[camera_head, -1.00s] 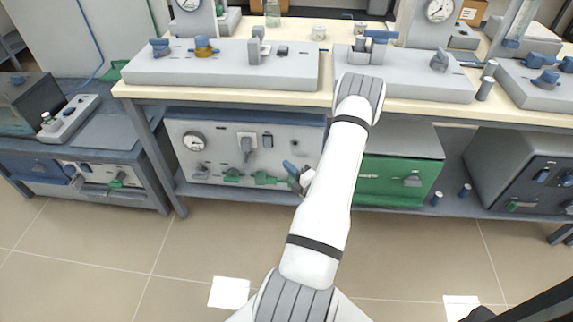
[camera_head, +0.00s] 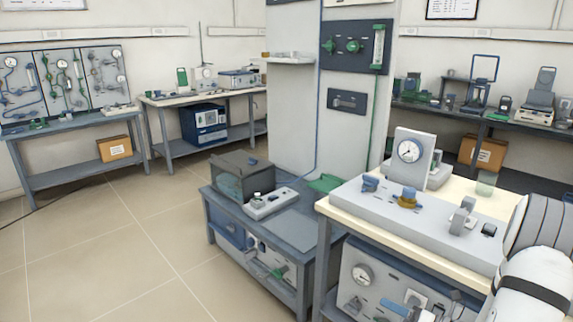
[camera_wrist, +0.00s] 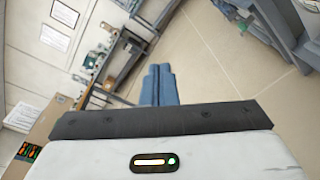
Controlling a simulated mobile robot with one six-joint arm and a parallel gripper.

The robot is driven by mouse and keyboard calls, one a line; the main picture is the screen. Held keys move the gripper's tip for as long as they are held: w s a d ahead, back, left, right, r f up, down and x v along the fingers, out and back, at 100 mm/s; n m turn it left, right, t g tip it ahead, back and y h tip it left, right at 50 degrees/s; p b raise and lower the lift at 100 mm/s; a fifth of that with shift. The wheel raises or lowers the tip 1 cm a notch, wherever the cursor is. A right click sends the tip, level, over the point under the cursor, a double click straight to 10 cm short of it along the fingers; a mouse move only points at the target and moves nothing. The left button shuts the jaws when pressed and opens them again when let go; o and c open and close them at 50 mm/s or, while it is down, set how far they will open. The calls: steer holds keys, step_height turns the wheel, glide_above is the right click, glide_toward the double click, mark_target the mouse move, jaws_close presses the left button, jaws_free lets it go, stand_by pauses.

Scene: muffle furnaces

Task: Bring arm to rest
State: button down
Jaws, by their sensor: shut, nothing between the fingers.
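My gripper (camera_wrist: 159,72) shows in the wrist view, with its two blue fingers side by side and shut. Nothing is held between them. Beyond the fingers lie the tiled floor and benches, apart from the gripper. In the head view only white and grey links of my arm show at the lower right edge, beside the cream-topped bench; the gripper itself is outside that view.
The cream-topped bench (camera_head: 345,215) carries a grey panel (camera_head: 425,214) and a gauge stand (camera_head: 409,158). A low grey table (camera_head: 296,212) holds a dark box (camera_head: 242,176). The tiled floor (camera_head: 110,245) at left is clear.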

steer(key=s+a+r+n+g+h+p, duration=0.1)
steer(key=s+a+r+n+g+p, duration=0.2)
steer(key=s+a+r+n+g, duration=0.6)
steer(key=s+a+r+n+g+h+p, duration=0.2)
steer(key=a+r+n+g+p, duration=0.2)
steer(key=a+r+n, duration=0.55)
steer(key=s+d+r+n+t+h+p, duration=0.1)
steer(key=s+d+r+n+h+p, duration=0.1)
steer(key=n, duration=0.7)
steer(key=s+d+r+n+t+h+p, duration=0.1)
steer(key=s+r+n+h+p, duration=0.3)
steer(key=n, duration=0.5)
step_height(320, 180, up, 4)
steer(key=t+h, duration=0.1)
steer(key=h, duration=0.1)
steer(key=shift+d+f+n+h, duration=0.25)
steer(key=shift+d+n+h, duration=0.05)
steer(key=shift+d+n, duration=0.1)
steer(key=shift+d, duration=0.1)
